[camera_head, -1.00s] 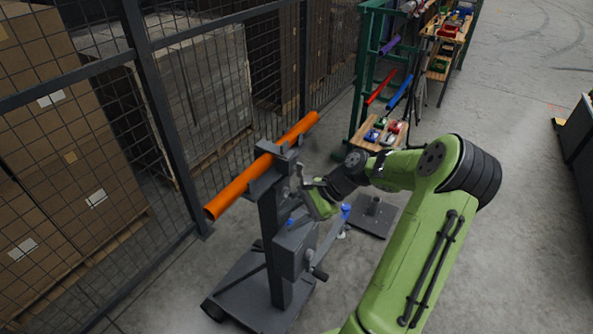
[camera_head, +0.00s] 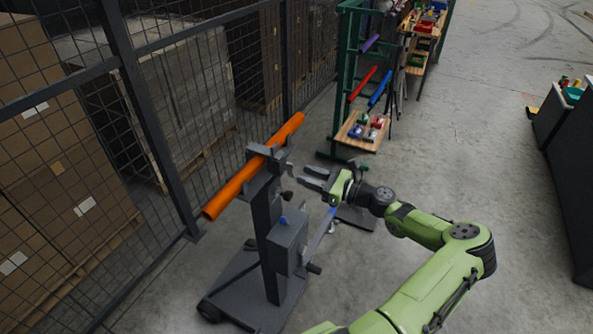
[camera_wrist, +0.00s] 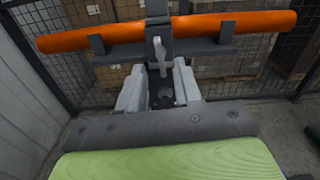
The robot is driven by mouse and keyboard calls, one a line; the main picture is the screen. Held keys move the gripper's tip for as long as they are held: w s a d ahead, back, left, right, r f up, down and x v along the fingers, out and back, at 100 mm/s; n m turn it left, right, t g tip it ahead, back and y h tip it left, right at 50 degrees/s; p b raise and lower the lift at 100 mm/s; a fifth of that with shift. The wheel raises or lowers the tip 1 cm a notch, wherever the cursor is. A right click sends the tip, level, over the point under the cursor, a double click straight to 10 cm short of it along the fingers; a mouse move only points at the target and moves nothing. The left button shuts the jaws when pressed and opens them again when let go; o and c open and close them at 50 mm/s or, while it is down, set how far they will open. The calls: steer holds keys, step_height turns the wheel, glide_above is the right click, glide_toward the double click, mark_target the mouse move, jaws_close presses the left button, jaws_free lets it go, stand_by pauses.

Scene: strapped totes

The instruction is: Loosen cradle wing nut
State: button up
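An orange tube (camera_head: 230,188) lies across the grey cradle (camera_head: 262,178) on top of a dark post (camera_head: 268,215). It also crosses the top of the wrist view (camera_wrist: 240,24). A light grey winged piece, which looks like the wing nut (camera_wrist: 161,52), stands upright at the cradle's middle in the wrist view. It is too small to make out surely in the head view. My gripper (camera_head: 304,176) is open, empty and roughly level, just right of the cradle. In the wrist view its fingers (camera_wrist: 159,88) stand apart below the wing nut, not touching it.
A dark knob (camera_wrist: 166,94) on the post shows between my fingers. A grey box (camera_head: 288,245) is mounted lower on the post. A mesh fence (camera_head: 185,110) runs close behind. A green rack (camera_head: 342,80) stands farther back.

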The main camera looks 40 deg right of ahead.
mark_target(289, 169)
steer(key=x, duration=0.4)
steer(key=shift+w, duration=0.15)
jaws_close()
